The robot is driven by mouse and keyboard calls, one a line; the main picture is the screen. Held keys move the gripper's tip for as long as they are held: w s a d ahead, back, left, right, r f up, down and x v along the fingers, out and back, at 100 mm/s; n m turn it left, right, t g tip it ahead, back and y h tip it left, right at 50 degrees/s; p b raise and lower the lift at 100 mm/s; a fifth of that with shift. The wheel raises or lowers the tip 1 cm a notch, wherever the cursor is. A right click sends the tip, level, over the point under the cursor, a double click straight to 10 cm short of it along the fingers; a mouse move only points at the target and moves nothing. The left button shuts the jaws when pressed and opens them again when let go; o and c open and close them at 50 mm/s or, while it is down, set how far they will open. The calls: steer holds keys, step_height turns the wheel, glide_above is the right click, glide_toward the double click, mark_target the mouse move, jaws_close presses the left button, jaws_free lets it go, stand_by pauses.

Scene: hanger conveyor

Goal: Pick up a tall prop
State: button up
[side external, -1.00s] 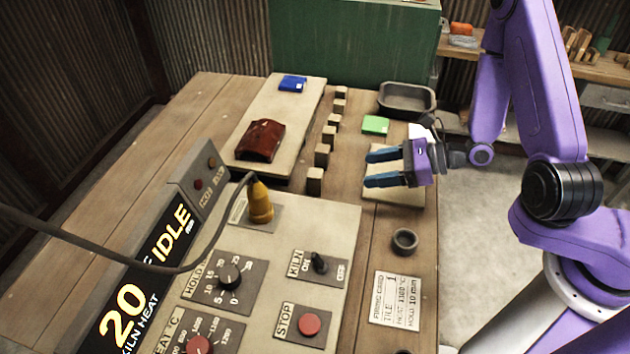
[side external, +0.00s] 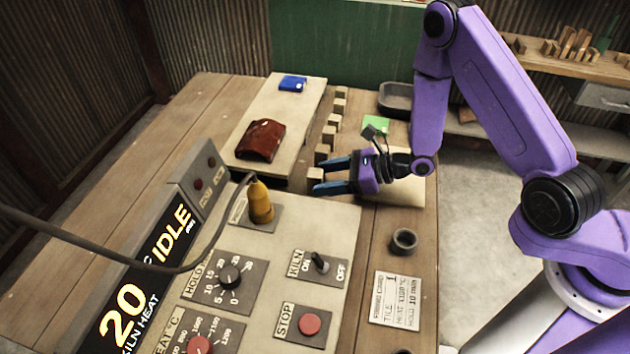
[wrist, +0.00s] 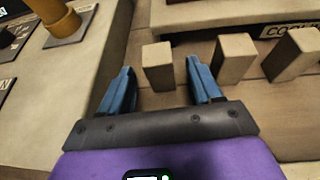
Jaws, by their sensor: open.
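The props are small wooden blocks standing upright in a row beside the pale slab. The nearest prop (side external: 314,176) is at the front end of the row, and it also shows in the wrist view (wrist: 157,67). My gripper (side external: 321,175) is open, low and level, with its blue fingers pointing left at this nearest prop. In the wrist view the prop appears between the two fingertips (wrist: 159,70), with gaps on both sides. Another prop (wrist: 233,59) and a further one (wrist: 293,54) stand to the right of the fingers. Exact heights are hard to compare.
The control panel (side external: 290,220) with a yellow plug (side external: 261,203) lies close in front of the gripper. The pale slab (side external: 285,118) holds a brown tile (side external: 260,140) and a blue piece (side external: 293,83). A grey tray (side external: 396,98), green piece (side external: 376,124) and dark ring (side external: 404,241) sit nearby.

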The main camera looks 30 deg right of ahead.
mark_target(322, 179)
steer(key=shift+x, duration=1.5)
steer(key=shift+r, duration=0.1)
steer(key=c, duration=1.1)
steer(key=shift+r, duration=0.15)
